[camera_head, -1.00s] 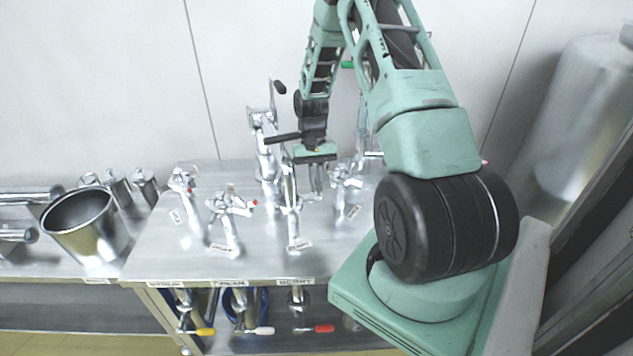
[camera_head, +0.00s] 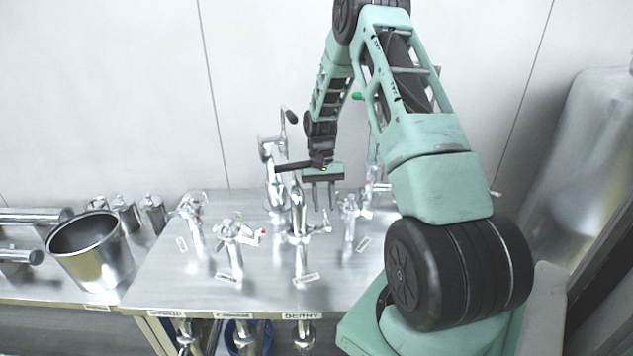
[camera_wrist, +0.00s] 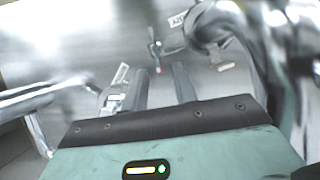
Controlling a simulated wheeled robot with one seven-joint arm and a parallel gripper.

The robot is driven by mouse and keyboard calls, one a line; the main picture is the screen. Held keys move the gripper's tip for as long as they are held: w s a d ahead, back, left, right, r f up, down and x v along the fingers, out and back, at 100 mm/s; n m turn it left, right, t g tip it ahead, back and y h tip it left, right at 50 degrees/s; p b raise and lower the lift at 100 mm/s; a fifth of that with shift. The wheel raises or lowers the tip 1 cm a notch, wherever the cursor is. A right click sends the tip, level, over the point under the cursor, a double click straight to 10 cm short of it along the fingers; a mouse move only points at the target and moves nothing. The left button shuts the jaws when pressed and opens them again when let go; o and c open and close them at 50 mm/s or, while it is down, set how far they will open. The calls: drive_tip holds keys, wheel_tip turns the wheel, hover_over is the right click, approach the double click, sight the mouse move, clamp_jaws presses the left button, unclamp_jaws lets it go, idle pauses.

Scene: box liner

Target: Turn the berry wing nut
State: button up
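The berry tap (camera_head: 299,262) is a chrome fitting standing on the bench behind the front-edge label that reads like "BERRY" (camera_head: 302,316). A small chrome cross-piece, seemingly its wing nut (camera_head: 312,231), sits partway up the tap; its exact angle is hard to tell. My gripper (camera_head: 322,208) hangs just above and slightly right of this piece, fingers pointing down, apparently not touching it. In the wrist view the two fingers (camera_wrist: 163,82) stand apart with nothing between them. Large blurred chrome parts fill the right and left of that view.
Similar chrome taps stand left (camera_head: 234,238) and right (camera_head: 350,215), close to my gripper. A tall chrome fitting with a black handle (camera_head: 292,117) rises behind. A steel pot (camera_head: 92,262) stands left. The bench's front left (camera_head: 180,280) is clear.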

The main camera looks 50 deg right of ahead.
drive_tip(key=w+d+b, duration=0.5)
drive_tip(key=w+d, duration=0.6)
drive_tip(key=w, duration=0.2)
drive_tip(key=shift+d, duration=0.2)
